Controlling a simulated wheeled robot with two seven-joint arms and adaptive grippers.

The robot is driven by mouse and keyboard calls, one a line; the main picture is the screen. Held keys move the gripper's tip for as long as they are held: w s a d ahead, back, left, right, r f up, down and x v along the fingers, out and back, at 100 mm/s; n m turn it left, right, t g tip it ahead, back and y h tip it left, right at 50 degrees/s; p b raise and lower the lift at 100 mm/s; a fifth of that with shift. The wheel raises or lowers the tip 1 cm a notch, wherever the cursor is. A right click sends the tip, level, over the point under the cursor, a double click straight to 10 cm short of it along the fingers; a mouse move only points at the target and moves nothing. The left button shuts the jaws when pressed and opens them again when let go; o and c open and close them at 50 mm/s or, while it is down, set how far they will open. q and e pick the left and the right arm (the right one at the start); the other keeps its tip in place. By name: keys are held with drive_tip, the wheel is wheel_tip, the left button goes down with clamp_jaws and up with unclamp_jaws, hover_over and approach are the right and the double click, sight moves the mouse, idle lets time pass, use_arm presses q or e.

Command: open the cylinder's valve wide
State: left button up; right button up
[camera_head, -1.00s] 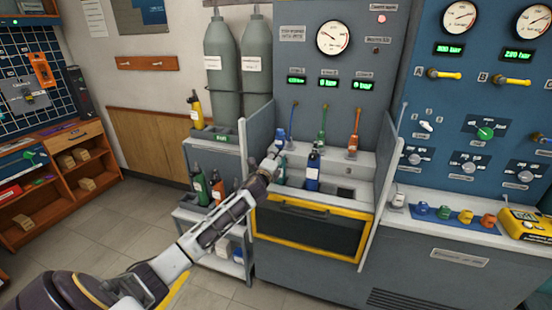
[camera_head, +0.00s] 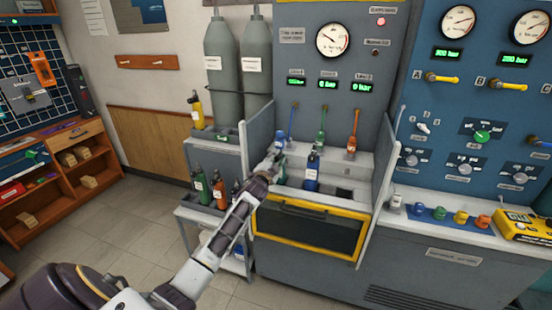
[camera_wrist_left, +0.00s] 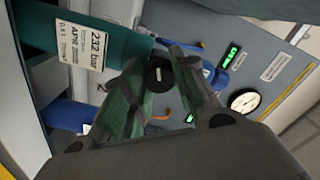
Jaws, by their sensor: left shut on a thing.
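A teal cylinder (camera_wrist_left: 117,45) with a "232 bar" label lies across the upper left of the wrist view. Its black round valve knob (camera_wrist_left: 153,88) with a pale mark sits between my left fingers. My left gripper (camera_wrist_left: 160,70) is shut on this knob. In the head view my left gripper (camera_head: 273,155) reaches into the left bay of the grey test bench (camera_head: 350,190), and mostly hides the teal cylinder there. A blue cylinder (camera_head: 312,172) stands upright in the bay to its right. My right gripper is not in view.
Blue, green and orange hose fittings (camera_head: 355,130) stand behind the bays. Raised side panels (camera_head: 259,140) flank the bench opening, with a yellow-framed door (camera_head: 310,232) below. A rack of cylinders (camera_head: 205,190) stands to the left. The floor at left is clear.

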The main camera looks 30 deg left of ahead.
use_arm(q)
drive_tip(key=shift+n, duration=0.8)
drive_tip(key=shift+f+p, duration=0.1)
drive_tip(key=shift+p, duration=0.2)
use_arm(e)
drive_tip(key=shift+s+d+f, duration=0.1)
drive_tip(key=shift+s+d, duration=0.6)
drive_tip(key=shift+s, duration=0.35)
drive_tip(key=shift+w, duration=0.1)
use_arm(q)
drive_tip(key=o, duration=1)
drive_tip(key=shift+o, duration=0.2)
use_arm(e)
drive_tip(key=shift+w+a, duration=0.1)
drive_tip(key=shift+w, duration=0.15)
use_arm(q)
drive_tip(key=shift+s, duration=0.1)
drive_tip(key=shift+v, duration=1.25)
drive_tip(key=v, duration=0.9)
drive_tip(key=shift+s, duration=0.2)
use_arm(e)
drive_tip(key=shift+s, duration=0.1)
